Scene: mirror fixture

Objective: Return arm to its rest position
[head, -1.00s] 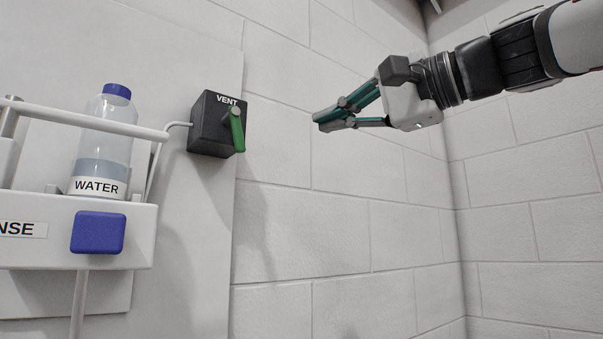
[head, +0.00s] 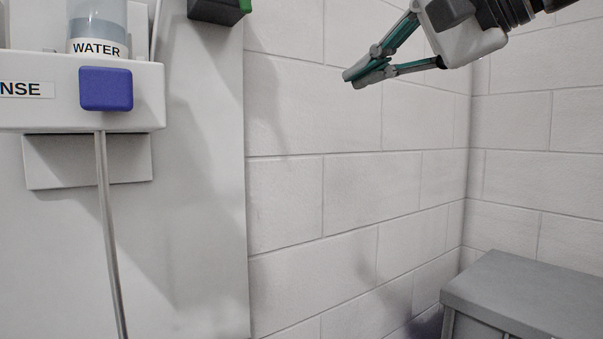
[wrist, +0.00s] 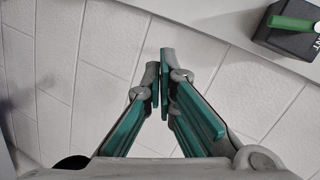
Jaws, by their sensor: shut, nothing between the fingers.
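My gripper (head: 366,75) is at the upper right of the head view, in front of the block wall. Its green and grey fingers are shut with nothing between them. In the wrist view the fingertips (wrist: 159,77) meet in front of the wall. The black vent box (wrist: 290,30) with its green handle (wrist: 290,23) is at the upper right of the wrist view, apart from the fingers. In the head view only the lower part of the vent box (head: 216,10) shows at the top edge, left of my gripper.
A white rinse fixture (head: 30,107) with a blue button (head: 106,89) and a water bottle (head: 97,28) is on the left panel. A thin pipe (head: 108,220) hangs below it. A grey cabinet (head: 530,290) stands at the lower right. The space below my gripper is clear.

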